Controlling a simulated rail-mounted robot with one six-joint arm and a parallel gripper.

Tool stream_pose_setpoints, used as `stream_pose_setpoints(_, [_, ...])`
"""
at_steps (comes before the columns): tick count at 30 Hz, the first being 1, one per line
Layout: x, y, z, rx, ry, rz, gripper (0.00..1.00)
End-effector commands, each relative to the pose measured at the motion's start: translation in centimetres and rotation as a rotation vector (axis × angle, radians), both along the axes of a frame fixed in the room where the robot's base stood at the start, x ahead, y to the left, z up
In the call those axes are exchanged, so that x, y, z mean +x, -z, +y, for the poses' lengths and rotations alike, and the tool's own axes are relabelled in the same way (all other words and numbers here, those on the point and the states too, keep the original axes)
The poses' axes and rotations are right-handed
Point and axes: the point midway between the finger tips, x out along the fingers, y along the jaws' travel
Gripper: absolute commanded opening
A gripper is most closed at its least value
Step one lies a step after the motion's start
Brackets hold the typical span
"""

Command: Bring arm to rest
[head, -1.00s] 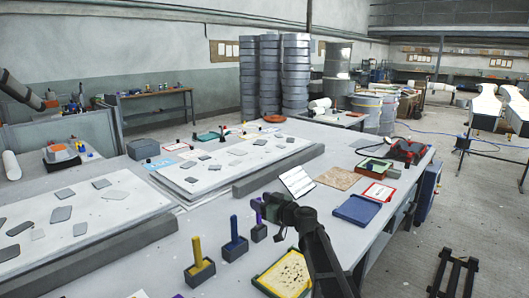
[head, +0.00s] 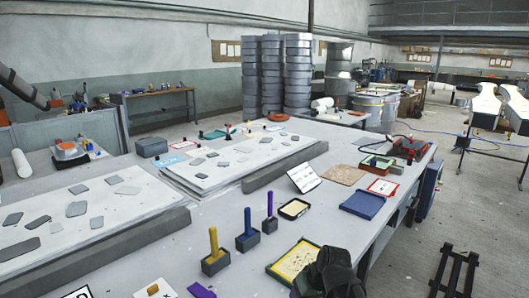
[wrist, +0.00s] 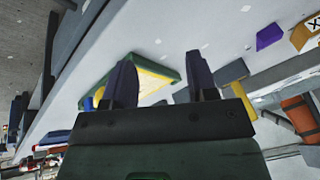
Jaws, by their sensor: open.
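My gripper (wrist: 160,82) is open in the wrist view, with its two dark fingers apart and nothing between them. A dark part of my arm (head: 330,274) shows at the bottom of the head view, over the near edge of the yellow-and-green tray (head: 296,260). The purple-handled tool (head: 270,204) stands upright in its dark block, apart from my arm. The blue-handled tool (head: 248,224) and the yellow-handled tool (head: 213,243) stand in blocks beside it.
A small black tray (head: 294,209), a white tilted panel (head: 304,179) and a blue tray (head: 362,205) lie on the bench. A large white board (head: 75,215) with grey pieces is at left. A purple piece (head: 202,291) lies near the front.

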Motion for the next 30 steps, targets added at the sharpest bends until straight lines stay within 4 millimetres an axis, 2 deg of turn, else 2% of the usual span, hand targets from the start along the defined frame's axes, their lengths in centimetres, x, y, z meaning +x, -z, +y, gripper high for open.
stream_pose_setpoints(1, [-2.7, 0.6, -1.8, -0.076, 0.079, 0.066, 0.53])
stream_pose_setpoints(4, [-7.1, 1.2, -5.6, -0.246, 0.277, 0.186, 0.53])
stream_pose_setpoints(5, [-7.9, 2.2, -6.4, -0.282, 0.32, 0.209, 0.53])
stream_pose_setpoints(6, [-7.7, 5.2, -6.1, -0.274, 0.309, 0.214, 0.53])
stream_pose_setpoints(14, [-9.9, 13.7, -6.0, -0.279, 0.296, 0.27, 0.53])
stream_pose_setpoints(15, [-9.7, 8.2, -6.0, -0.279, 0.296, 0.269, 0.53])
stream_pose_setpoints(18, [-9.6, 4.2, -6.0, -0.279, 0.296, 0.268, 0.53])
stream_pose_setpoints(21, [-9.6, 1.2, -6.0, -0.278, 0.296, 0.267, 0.53])
stream_pose_setpoints(24, [-9.6, -1.0, -6.0, -0.278, 0.295, 0.267, 0.53])
stream_pose_setpoints(26, [-9.6, -1.6, -6.0, -0.278, 0.295, 0.267, 0.53])
stream_pose_setpoints(30, [-9.6, -1.3, -6.0, -0.278, 0.295, 0.266, 0.53])
